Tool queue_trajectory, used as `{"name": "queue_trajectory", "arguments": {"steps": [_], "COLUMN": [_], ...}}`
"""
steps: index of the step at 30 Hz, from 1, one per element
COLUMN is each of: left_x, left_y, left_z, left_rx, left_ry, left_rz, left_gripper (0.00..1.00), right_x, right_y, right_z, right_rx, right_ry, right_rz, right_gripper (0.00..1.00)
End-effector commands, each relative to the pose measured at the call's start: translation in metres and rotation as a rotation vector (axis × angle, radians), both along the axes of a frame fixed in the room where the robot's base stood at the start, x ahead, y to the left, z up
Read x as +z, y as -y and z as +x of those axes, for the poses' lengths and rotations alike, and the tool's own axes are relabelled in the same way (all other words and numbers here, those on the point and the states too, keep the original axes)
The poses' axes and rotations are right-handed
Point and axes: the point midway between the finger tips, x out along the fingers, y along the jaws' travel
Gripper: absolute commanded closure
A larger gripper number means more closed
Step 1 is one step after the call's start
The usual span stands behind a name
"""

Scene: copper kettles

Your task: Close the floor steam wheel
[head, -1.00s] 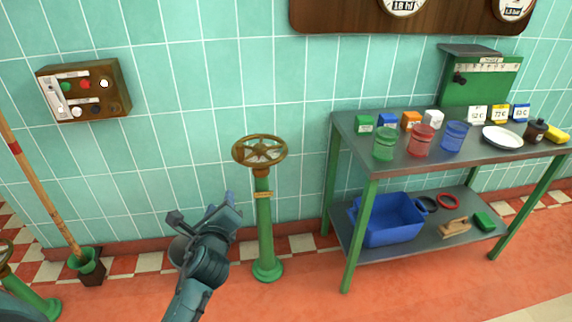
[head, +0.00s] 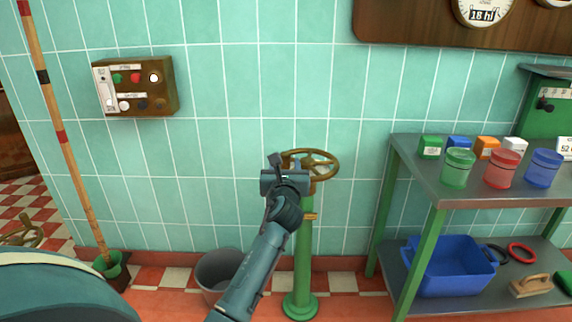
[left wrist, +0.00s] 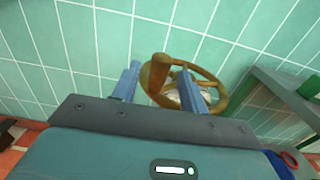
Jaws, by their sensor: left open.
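A brass handwheel (head: 318,164) sits flat on top of a green floor post (head: 303,255) in front of the tiled wall. My left gripper (head: 286,165) is at the near left side of the wheel's rim and hides part of it in the head view. In the left wrist view the gripper (left wrist: 158,84) is open, with its two fingers apart. An upright brass knob on the wheel (left wrist: 160,72) shows between the fingers, and the rim extends to the right behind the right finger. I cannot tell whether the fingers touch it. My right gripper is not in view.
A green-legged table (head: 436,190) with jars and boxes stands to the right, a blue bin (head: 450,270) on its shelf. A grey bucket (head: 215,278) stands left of the post. A second brass wheel (head: 20,236) is far left, near a leaning pole (head: 66,150).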

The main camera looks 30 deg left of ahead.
Motion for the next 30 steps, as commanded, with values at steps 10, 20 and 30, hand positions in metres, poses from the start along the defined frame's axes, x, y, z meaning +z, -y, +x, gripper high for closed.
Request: {"name": "queue_trajectory", "arguments": {"steps": [10,20,30], "left_x": [-0.001,0.000,0.000], "left_y": [-0.021,-0.022,-0.022], "left_z": [0.033,0.035,0.034], "left_rx": [0.001,0.000,0.000], "left_ry": [0.001,0.001,0.001], "left_rz": [-0.002,-0.001,-0.001], "left_gripper": [0.56,0.59,0.87], "right_x": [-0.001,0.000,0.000], "right_y": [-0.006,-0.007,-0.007], "right_z": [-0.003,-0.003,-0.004], "right_rx": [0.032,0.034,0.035], "right_ry": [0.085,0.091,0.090], "right_rz": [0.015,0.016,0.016], "right_gripper": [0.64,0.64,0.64]}}
